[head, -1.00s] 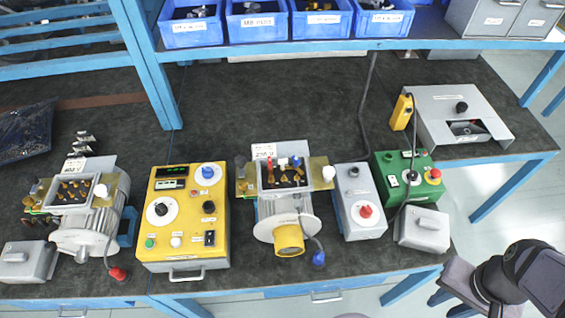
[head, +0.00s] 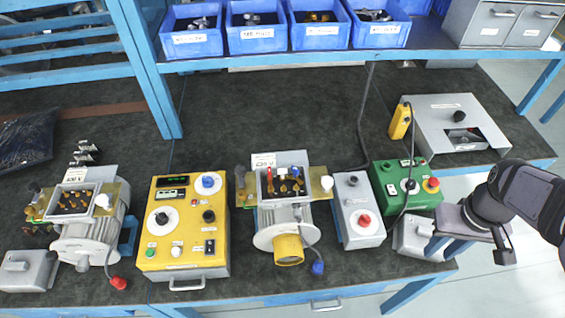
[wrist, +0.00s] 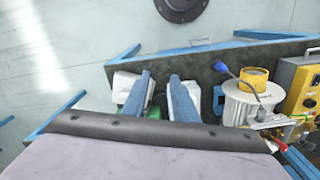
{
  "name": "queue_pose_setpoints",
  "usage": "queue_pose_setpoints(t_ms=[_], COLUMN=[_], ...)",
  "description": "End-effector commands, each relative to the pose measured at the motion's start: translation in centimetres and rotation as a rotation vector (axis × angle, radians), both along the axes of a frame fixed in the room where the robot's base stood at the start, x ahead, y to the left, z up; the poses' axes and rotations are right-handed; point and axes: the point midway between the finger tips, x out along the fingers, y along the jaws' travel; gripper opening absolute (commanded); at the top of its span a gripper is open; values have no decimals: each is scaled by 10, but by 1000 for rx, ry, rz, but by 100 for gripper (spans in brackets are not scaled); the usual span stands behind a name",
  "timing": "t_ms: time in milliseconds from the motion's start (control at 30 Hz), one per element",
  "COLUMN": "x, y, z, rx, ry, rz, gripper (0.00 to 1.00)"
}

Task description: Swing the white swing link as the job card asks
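The centre motor (head: 292,238) has an open terminal box (head: 283,181) with red, white and blue uprights, and a white ball knob (head: 327,182) at its right. The left motor (head: 85,245) has a similar box (head: 74,200) with a white knob (head: 103,200). I cannot tell which white part is the swing link. Small cards (head: 263,161) stand behind the boxes; their text is hard to read. My gripper (head: 447,249) is open and empty near the bench's right front edge, away from both motors. Its two blue fingers show apart in the wrist view (wrist: 160,76).
A yellow control box (head: 183,240) stands between the motors. A grey box with a red knob (head: 357,215), a green box (head: 408,190) and a small grey box (head: 418,238) stand right of centre. A shelf with blue bins (head: 318,30) overhangs the back.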

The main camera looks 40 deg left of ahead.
Motion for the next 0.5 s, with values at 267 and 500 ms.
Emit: queue_pose_setpoints(t_ms=[267,500], x=[69,85], y=[115,227], z=[27,35], rx=[-1,0], ry=[3,3], rz=[514,952], gripper=[26,26])
